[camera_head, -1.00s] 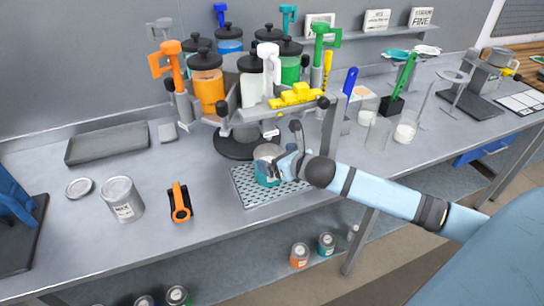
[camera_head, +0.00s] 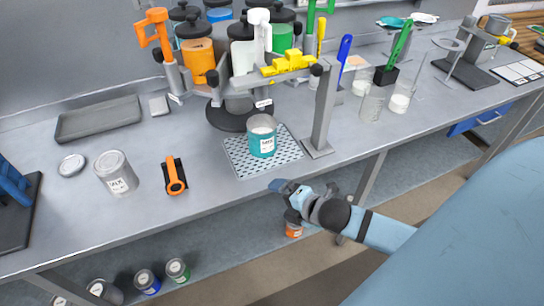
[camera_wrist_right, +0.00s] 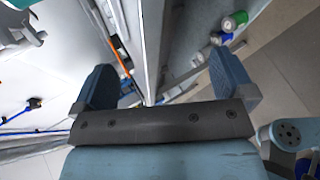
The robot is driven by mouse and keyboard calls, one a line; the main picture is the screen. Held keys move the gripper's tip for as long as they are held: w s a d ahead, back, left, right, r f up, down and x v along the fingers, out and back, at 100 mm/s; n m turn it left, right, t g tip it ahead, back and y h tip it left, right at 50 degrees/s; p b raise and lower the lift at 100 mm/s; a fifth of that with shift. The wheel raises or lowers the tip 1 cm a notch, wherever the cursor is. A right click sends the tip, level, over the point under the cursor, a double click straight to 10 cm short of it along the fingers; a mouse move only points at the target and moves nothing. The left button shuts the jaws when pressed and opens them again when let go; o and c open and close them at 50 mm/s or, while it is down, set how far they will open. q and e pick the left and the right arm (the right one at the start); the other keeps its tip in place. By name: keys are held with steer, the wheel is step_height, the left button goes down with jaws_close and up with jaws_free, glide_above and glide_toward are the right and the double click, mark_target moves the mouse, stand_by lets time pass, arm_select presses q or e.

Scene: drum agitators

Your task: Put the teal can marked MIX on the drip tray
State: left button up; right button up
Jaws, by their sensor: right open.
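The teal can (camera_head: 262,140) stands upright on the perforated drip tray (camera_head: 238,163) in the head view, under the ring of paint canisters. Its label faces the front; the small print is hard to read at this size. My right gripper (camera_head: 283,188) is open and empty, in front of the table's front edge and apart from the can. In the right wrist view its two blue fingers (camera_wrist_right: 160,88) are spread with nothing between them. My left gripper is not in view.
A grey can (camera_head: 116,173) and an orange-black tool (camera_head: 174,176) stand left of the tray. A grey post (camera_head: 322,110) rises at the tray's right. Several cans sit on the lower shelf, including an orange one (camera_head: 294,230).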

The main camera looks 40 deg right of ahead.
steer(key=s+a+f+m+y, duration=0.1)
steer(key=s+a+f+m, duration=0.8)
steer(key=m, duration=0.8)
steer(key=shift+a+f+m+g, duration=0.3)
steer(key=shift+a+f+g, duration=0.1)
steer(key=shift+a, duration=0.75)
steer(key=shift+r, duration=0.15)
